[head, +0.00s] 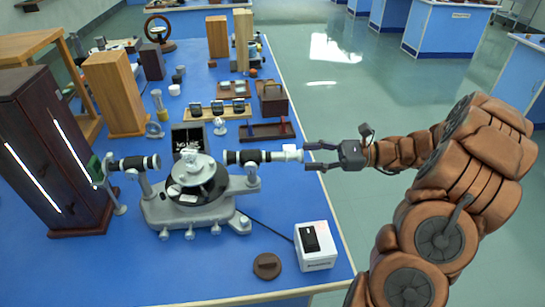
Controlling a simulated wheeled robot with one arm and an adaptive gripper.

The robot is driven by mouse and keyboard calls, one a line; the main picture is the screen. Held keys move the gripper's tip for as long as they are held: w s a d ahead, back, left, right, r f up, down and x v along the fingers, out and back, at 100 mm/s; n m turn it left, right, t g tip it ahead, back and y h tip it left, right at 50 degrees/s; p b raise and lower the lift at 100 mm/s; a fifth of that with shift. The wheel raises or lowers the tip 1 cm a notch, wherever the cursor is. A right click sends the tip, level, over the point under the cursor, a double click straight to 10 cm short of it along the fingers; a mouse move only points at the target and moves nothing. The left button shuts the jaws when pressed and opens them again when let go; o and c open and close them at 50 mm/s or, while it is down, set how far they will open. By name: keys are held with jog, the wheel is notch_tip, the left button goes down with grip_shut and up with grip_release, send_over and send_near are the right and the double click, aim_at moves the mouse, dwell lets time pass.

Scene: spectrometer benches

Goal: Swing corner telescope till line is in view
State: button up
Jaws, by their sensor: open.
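A spectrometer (190,212) with a grey base stands on the blue bench, with a dark round table and a pale piece at its centre. Its right tube, the telescope (245,156), is black and silver with a white end (289,153) pointing right. Its left tube (133,163) points towards a dark wooden cabinet with bright slits. My gripper (308,156) is open at the bench's right edge. Its fingers point left at the white end, one above and one below its level. I cannot tell whether they touch it. The view through the eyepiece is not shown.
A white box (315,246) with a black device and a brown disc (267,265) lie at the front right. The dark cabinet (50,150) stands left. Wooden blocks, racks and small parts fill the back of the bench (320,200). Open floor lies right.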

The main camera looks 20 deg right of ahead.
aim_at(290, 157)
jog(key=shift+m, duration=0.3)
jog(key=p+x, duration=0.1)
jog(key=x, duration=0.8)
jog(key=shift+p, duration=0.3)
grip_shut()
